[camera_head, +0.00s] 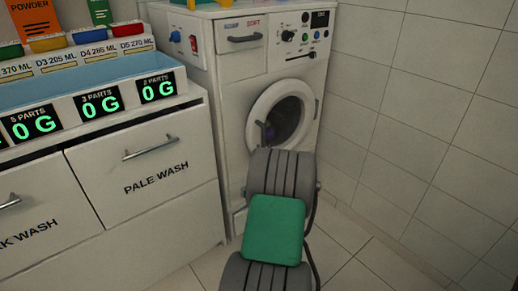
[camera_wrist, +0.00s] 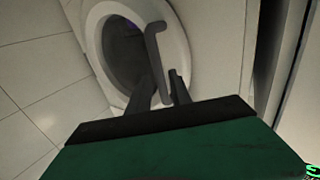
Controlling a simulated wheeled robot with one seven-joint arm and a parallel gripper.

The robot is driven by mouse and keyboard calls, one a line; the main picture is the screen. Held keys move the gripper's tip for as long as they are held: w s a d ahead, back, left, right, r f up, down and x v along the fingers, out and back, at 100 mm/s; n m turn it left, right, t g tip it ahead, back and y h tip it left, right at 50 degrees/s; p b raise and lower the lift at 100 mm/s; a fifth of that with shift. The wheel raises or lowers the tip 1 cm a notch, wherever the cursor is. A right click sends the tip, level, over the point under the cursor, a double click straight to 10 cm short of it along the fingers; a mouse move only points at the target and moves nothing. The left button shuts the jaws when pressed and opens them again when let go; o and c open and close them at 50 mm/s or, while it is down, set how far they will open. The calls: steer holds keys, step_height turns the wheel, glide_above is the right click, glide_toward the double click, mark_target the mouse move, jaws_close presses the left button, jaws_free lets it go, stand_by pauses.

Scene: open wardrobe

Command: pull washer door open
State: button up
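The washer (camera_head: 235,80) stands against the tiled wall, and its round white door (camera_head: 256,108) with dark glass looks shut or nearly so. The door ring also shows in the wrist view (camera_wrist: 92,30). A grey bent handle bar (camera_wrist: 156,45) crosses the ring there, its lower part running down between the fingers of my gripper (camera_wrist: 165,85). One finger is on each side of the bar; I cannot tell whether both press on it. In the head view my arm hides most of the gripper and the door's lower part.
A white cabinet with a pale wash drawer (camera_head: 150,165) stands close on the left, with scales and coloured containers on top. A tiled wall (camera_head: 400,110) is on the right. Some bare floor (camera_head: 365,265) shows at the lower right.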

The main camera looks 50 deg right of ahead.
mark_target(264, 143)
steer(key=b+x, duration=0.1)
steer(key=x, duration=0.4)
steer(key=shift+w+d, duration=0.15)
steer(key=shift+d, duration=0.2)
jaws_close()
stand_by(1.0)
